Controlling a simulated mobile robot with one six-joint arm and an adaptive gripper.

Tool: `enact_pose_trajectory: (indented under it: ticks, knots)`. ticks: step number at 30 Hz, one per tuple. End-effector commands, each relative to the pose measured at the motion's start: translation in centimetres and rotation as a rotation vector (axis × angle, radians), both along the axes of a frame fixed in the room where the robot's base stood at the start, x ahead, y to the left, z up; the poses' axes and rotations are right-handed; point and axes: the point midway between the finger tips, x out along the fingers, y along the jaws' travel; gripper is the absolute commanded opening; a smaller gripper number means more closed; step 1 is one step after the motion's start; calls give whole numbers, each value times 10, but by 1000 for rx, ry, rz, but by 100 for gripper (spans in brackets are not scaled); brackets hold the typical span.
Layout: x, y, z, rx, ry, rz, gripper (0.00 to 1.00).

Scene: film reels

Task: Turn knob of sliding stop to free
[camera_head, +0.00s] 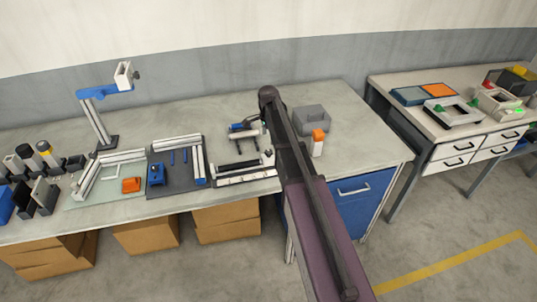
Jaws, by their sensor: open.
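A small blue block (157,174) sits on a dark board (184,183) with pale rails, left of the middle of the bench. A blue and grey fixture (241,130) stands near the bench's middle, just left of my arm, with a dark and pale rail (245,175) in front of it. I cannot tell which of these is the sliding stop. Its knob is too small to make out, and so is its setting. My arm reaches over the bench from below. I cannot make out my gripper; the arm seems to hide it.
A grey case (311,120) and an orange-topped white block (318,143) stand right of my arm. A tall blue-armed stand (103,125) and dark holders (42,192) are at left. Cardboard boxes (226,218) lie below. The bench's right end (370,140) is clear.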

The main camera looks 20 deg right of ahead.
Motion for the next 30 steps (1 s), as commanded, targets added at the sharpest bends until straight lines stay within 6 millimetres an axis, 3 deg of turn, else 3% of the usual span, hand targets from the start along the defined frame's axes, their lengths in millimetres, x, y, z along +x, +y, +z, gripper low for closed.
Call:
enact_pose_trajectory:
  ticks: [21,30]
  knots:
    - [0,0,-57,0,0,0,84]
    - [0,0,-71,0,0,0,84]
